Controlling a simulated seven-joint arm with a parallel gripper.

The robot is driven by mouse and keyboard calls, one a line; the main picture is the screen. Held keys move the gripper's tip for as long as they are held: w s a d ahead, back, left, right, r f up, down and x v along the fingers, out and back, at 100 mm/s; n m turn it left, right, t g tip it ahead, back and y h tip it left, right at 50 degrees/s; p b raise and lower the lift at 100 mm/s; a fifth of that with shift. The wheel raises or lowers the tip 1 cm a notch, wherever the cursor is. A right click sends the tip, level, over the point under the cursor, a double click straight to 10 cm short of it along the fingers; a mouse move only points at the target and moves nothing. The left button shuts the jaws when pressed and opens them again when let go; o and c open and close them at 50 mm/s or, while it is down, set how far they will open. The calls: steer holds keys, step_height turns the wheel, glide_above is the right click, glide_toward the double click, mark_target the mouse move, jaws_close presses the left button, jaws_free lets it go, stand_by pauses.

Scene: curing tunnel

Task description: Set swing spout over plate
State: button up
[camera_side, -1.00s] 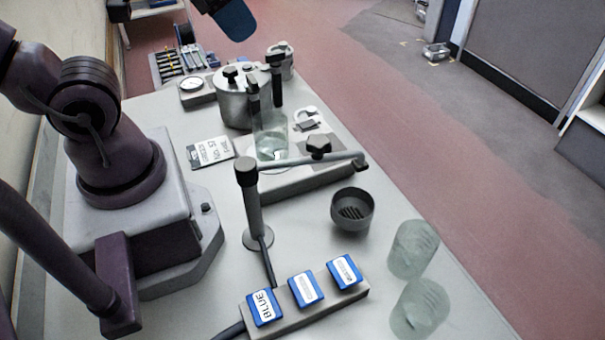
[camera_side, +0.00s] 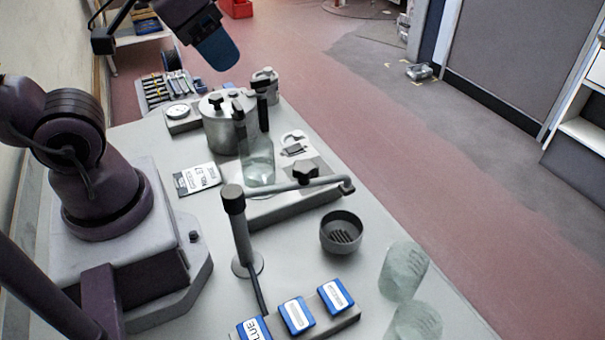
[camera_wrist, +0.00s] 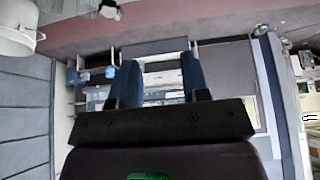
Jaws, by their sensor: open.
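The tip hangs past the right end of a low grey plate-like block (camera_side: 290,205), behind a dark cup with a slotted bottom (camera_side: 341,238). A clear bottle (camera_side: 257,165) with black fittings stands on or behind the block. My gripper (camera_side: 218,52) is high at the far end of the bench, well away from the spout. In the wrist view its blue fingers (camera_wrist: 161,80) are apart with nothing between them.
Blue-topped boxes (camera_side: 297,314) on a bar and two clear tumblers (camera_side: 403,271) stand at the front. Open floor lies to the right.

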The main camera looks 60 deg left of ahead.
steer(key=shift+o, duration=1.6)
steer(key=shift+w+d+f, duration=0.1)
steer(key=shift+d+f, duration=0.1)
steer(key=shift+f, duration=0.05)
steer(key=m+g, duration=0.6)
steer(key=m, duration=1.2)
glide_above(304, 165)
step_height(304, 165, down, 2)
step_height(304, 165, down, 12)
steer(key=shift+f, duration=0.1)
steer(key=shift+c, duration=0.3)
jaws_close()
